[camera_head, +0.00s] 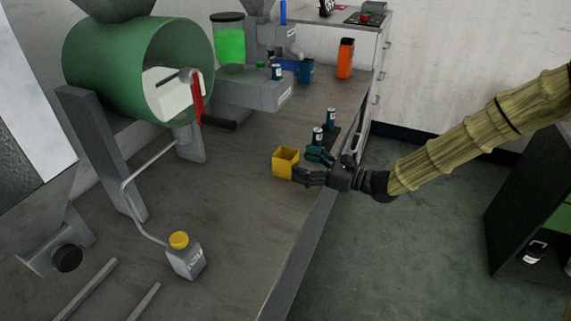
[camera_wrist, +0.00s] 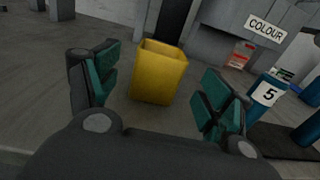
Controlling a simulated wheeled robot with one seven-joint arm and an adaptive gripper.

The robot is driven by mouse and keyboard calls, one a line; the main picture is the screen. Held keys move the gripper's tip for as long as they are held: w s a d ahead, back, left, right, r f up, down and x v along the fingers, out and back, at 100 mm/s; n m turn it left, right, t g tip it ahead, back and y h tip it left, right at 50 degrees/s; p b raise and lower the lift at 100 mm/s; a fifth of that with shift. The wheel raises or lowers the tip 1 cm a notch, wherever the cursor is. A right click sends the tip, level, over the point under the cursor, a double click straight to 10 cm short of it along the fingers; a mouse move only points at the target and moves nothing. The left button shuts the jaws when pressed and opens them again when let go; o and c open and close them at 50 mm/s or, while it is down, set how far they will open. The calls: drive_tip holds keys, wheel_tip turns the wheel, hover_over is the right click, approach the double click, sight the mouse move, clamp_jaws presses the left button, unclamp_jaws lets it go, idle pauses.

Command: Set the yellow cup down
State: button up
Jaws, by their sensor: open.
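The yellow cup (camera_head: 284,165) is square and open-topped. It stands upright on the grey worktop (camera_head: 240,205), near its right edge. My gripper (camera_head: 308,164) is just right of the cup in the head view, with its fingers reaching toward it. In the wrist view the cup (camera_wrist: 158,73) stands ahead, between and beyond the two teal-padded fingers of my gripper (camera_wrist: 160,95). The fingers are spread wide, and a gap shows on each side of the cup. The gripper is open and holds nothing.
Dark blue numbered cylinders (camera_head: 318,136) stand close behind my gripper; one marked 5 (camera_wrist: 267,92) is just beyond the right finger. A green drum machine (camera_head: 140,65) is at the left back. A grey bottle with yellow cap (camera_head: 187,258) stands in front. Worktop left of the cup is clear.

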sight(295, 160)
drive_tip(key=shift+p+x, duration=0.35)
drive_tip(key=shift+x, duration=2.65)
drive_tip(key=shift+r, duration=0.1)
drive_tip(key=shift+c, duration=0.2)
drive_tip(key=c, duration=1)
